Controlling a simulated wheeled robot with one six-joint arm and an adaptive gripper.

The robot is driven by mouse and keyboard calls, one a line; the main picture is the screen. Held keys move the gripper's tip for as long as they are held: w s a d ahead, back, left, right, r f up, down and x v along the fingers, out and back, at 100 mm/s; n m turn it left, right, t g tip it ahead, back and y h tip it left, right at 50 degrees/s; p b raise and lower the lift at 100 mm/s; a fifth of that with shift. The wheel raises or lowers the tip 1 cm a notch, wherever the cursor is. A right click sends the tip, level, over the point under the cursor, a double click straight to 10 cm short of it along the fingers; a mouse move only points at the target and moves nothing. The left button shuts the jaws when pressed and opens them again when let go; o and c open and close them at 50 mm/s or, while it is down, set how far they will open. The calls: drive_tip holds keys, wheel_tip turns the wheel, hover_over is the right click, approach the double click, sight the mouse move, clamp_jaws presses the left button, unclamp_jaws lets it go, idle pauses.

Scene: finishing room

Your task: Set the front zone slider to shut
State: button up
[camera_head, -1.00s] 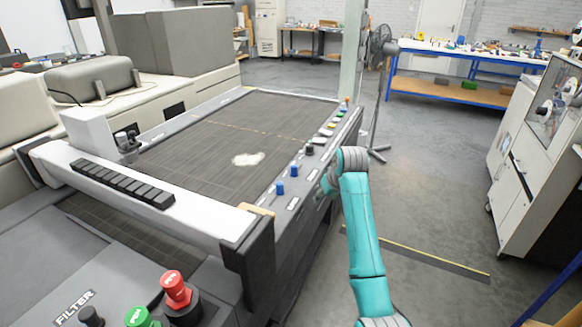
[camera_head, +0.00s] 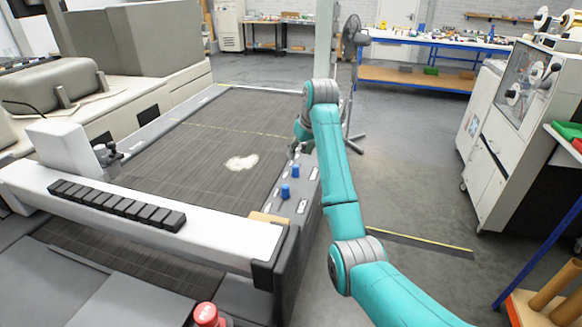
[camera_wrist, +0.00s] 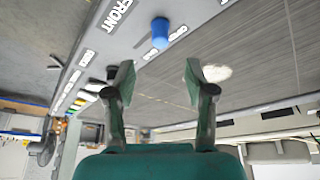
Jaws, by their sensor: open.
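Two blue knobs stand on the right-hand rail of the flat machine bed, a nearer one (camera_head: 285,191) and a farther one (camera_head: 295,171). In the wrist view a blue knob (camera_wrist: 160,32) stands beside a white FRONT label (camera_wrist: 117,14) on the grey rail. I cannot tell which of the two it is, nor which setting it is at. My gripper (camera_wrist: 158,78) is open and empty, with the blue knob beyond its fingertips, apart from them. In the head view my gripper (camera_head: 294,150) is small and partly hidden by my arm, just past the farther blue knob.
A dark knob (camera_wrist: 112,72) is close to one fingertip in the wrist view. A pale patch (camera_head: 242,162) lies on the dark bed (camera_head: 200,170). A fan (camera_head: 353,40) stands behind, and a white cabinet (camera_head: 500,150) at the right. Floor right of the rail is mostly clear.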

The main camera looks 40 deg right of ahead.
sight(296, 166)
drive_tip(key=x, duration=0.9)
drive_tip(key=shift+f, duration=0.1)
clamp_jaws()
